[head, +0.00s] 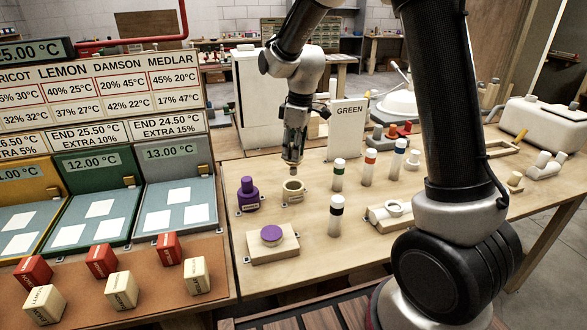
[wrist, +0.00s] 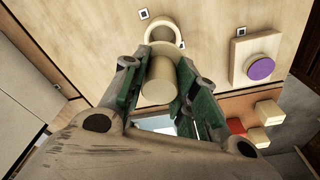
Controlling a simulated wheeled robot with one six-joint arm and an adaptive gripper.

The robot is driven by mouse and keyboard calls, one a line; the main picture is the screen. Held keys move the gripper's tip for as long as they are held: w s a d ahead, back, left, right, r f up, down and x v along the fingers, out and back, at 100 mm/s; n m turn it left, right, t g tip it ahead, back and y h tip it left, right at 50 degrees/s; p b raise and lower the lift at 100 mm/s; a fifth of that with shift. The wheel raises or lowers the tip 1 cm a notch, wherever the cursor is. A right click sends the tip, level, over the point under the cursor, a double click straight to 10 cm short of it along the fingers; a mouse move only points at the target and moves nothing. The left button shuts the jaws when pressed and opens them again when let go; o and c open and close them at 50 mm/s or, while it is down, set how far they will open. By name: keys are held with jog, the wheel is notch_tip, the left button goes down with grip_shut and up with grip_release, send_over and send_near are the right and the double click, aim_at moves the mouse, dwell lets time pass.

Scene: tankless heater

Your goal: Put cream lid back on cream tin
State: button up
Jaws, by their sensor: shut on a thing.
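The cream tin (head: 292,193) stands on the wooden table, and its open round mouth shows in the head view. Its rim also shows at the top of the wrist view (wrist: 181,38). My gripper (head: 292,165) hangs point-down just above the tin in the head view. In the wrist view its green-padded fingers (wrist: 160,88) are closed on a cream cylinder (wrist: 158,82), which looks like the cream lid. The cylinder partly covers the tin's mouth there. I cannot tell whether the lid touches the tin; a small gap seems to show in the head view.
A wooden block with a purple disc (head: 271,235) is in front. Banded white cylinders (head: 338,175) (head: 336,215) stand to the right, and a GREEN sign (head: 348,125) stands behind.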

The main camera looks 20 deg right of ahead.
aim_at(294, 175)
jog(key=shift+f, duration=0.1)
jog(key=shift+f, duration=1.6)
jog(key=shift+f, duration=2.8)
dwell(1.8)
jog(key=o, duration=1.1)
jog(key=r, duration=0.8)
jog(key=d+r, duration=0.1)
jog(key=r, duration=0.3)
jog(key=shift+s+d, duration=0.1)
jog(key=shift+s, duration=0.3)
